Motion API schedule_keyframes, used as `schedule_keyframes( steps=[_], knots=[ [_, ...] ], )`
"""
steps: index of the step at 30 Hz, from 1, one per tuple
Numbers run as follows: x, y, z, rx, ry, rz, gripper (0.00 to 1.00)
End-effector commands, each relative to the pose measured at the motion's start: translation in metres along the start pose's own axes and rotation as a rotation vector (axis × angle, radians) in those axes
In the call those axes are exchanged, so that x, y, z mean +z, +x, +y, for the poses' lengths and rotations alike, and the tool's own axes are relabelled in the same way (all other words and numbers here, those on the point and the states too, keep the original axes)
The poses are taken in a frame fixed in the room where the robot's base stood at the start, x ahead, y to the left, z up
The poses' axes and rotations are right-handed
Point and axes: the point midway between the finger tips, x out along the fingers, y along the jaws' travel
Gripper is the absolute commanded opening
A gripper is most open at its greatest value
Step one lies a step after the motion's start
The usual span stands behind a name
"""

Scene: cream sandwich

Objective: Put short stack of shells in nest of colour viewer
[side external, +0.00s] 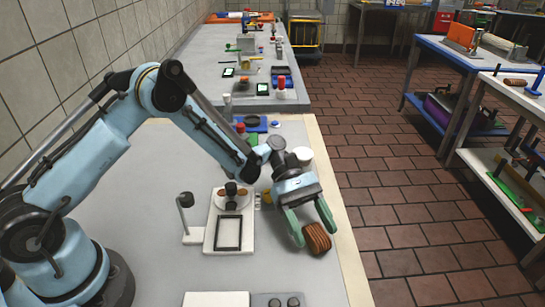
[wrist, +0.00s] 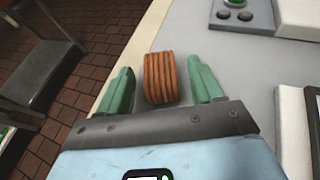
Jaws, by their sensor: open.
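The short stack of shells (side external: 317,239) is a brown, ridged block near the right edge of the grey table. In the wrist view the stack (wrist: 161,78) sits between the two green fingers, with a gap on each side. My gripper (side external: 312,226) is open around it; the wrist view also shows both fingers of my gripper (wrist: 161,70) apart. A white device with a black square frame (side external: 229,233) and a bent lamp-like arm (side external: 186,200) stands left of my gripper; it looks like the colour viewer. I cannot tell surely which part is its nest.
A round plate with brown pieces (side external: 219,195) lies behind the black frame. A grey panel with dark knobs (side external: 276,300) is at the front edge. A white cup-like thing (side external: 303,154) stands behind my wrist. The table's right edge is close to the stack, with tiled floor beyond.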

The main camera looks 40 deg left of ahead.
Motion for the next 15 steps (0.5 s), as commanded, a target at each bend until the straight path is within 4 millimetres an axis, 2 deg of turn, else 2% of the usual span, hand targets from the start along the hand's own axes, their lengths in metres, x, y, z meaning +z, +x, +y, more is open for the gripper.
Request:
schedule_keyframes(
  steps=[9, 15],
  knots=[
    [0.000, -0.046, 0.000, 0.004, -0.002, 0.001, 0.66],
    [0.000, -0.068, 0.000, 0.001, -0.001, 0.000, 0.66]
  ],
)
